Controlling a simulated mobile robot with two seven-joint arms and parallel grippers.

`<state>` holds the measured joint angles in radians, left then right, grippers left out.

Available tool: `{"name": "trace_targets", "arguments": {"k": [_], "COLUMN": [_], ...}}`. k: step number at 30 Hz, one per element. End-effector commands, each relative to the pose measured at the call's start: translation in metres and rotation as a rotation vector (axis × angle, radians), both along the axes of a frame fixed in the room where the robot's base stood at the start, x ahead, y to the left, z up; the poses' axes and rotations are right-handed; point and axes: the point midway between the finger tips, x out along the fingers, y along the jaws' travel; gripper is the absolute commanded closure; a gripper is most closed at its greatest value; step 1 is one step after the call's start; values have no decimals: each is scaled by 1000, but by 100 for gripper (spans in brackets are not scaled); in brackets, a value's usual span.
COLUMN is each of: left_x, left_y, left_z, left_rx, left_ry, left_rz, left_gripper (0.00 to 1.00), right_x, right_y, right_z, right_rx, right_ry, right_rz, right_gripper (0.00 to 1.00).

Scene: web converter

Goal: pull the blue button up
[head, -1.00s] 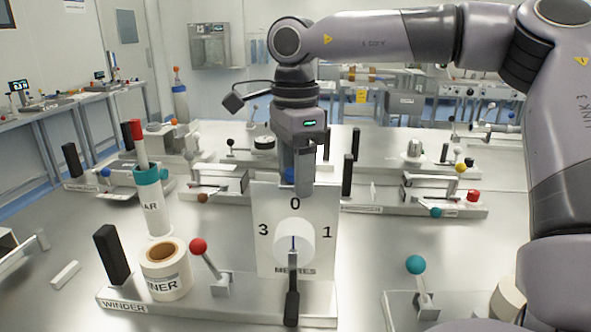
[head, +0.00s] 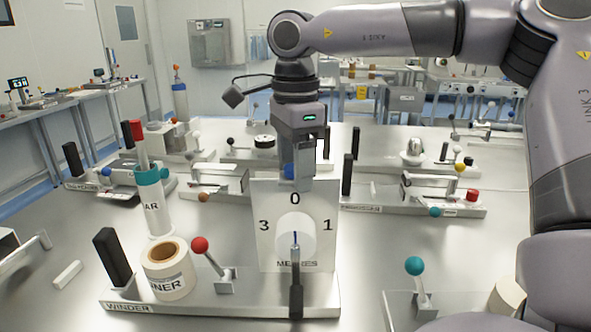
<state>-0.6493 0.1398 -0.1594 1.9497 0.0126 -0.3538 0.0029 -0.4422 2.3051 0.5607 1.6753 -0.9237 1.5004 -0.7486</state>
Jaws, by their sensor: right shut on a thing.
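The blue button (head: 289,172) shows as a small blue patch at the left side of my right gripper's fingers, just above the top edge of the white METRES dial plate (head: 268,235). Most of it is hidden by the fingers. My right gripper (head: 299,178) points straight down behind the plate's top edge and is shut on the blue button. The fingertips are partly hidden, so I cannot tell how far the button stands above its seat. My left gripper is not in view.
The WINDER base (head: 220,300) carries a black post (head: 112,256), a LINER roll (head: 167,270), a red-knobbed lever (head: 200,244) and the dial's black handle (head: 296,295). A tall roll with a red-topped post (head: 152,200) stands behind. More stations with levers fill the table further back.

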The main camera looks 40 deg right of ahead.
Motion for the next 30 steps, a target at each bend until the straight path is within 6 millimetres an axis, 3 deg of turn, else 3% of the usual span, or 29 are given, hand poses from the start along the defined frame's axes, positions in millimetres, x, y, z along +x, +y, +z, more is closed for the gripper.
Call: {"name": "trace_targets", "arguments": {"k": [26,27,30], "left_x": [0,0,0], "left_y": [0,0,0], "left_z": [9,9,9], "left_rx": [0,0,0], "left_ry": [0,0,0], "left_rz": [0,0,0], "left_gripper": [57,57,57], "right_x": [0,0,0], "right_y": [1,1,1], "right_z": [11,11,11], "right_rx": [0,0,0], "right_ry": [-2,-2,-2], "right_rz": [5,5,5], "right_gripper": [75,39,7]}}
